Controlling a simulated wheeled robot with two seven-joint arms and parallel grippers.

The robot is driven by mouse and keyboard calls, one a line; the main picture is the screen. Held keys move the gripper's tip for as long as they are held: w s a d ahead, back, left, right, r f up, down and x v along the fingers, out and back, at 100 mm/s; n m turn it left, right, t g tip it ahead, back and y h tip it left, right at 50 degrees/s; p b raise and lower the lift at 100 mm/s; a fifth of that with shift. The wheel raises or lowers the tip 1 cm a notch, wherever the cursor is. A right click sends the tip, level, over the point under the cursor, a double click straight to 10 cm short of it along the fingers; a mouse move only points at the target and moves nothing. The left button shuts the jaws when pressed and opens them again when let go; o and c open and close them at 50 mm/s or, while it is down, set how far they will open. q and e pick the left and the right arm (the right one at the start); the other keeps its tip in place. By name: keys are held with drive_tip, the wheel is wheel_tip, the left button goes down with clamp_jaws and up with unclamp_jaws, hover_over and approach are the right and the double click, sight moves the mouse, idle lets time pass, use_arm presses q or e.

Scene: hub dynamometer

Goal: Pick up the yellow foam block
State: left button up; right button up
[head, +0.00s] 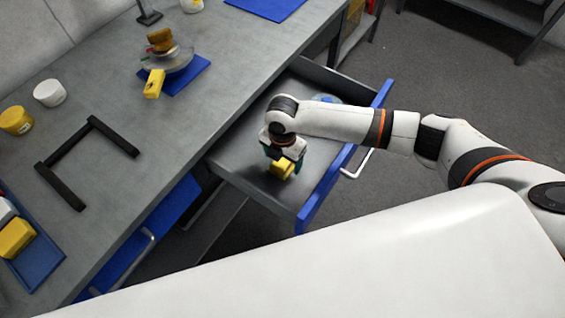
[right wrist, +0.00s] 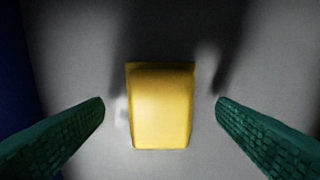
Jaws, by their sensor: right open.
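A yellow foam block (head: 282,168) lies on the floor of the open drawer in the head view. In the right wrist view the yellow block (right wrist: 161,105) sits between the two green fingers of my right gripper (right wrist: 160,108). The fingers are apart, with a gap on each side of the block, and do not touch it. In the head view my right gripper (head: 285,158) points down into the drawer and partly covers the block. My left gripper is not in view.
The open drawer has a blue front panel (head: 318,195) and side walls around the gripper. A blue round item (head: 325,98) lies further back in it. The grey bench (head: 150,140) holds a black frame (head: 85,150), tubs, a blue tray (head: 38,262) and another yellow block (head: 154,84).

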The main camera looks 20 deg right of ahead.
sight(283, 161)
drive_tip(key=shift+f, duration=0.9)
drive_tip(key=shift+c, duration=0.3)
drive_tip(key=c, duration=1)
wheel_tip(283, 161, up, 10)
drive_tip(key=shift+r, duration=0.1)
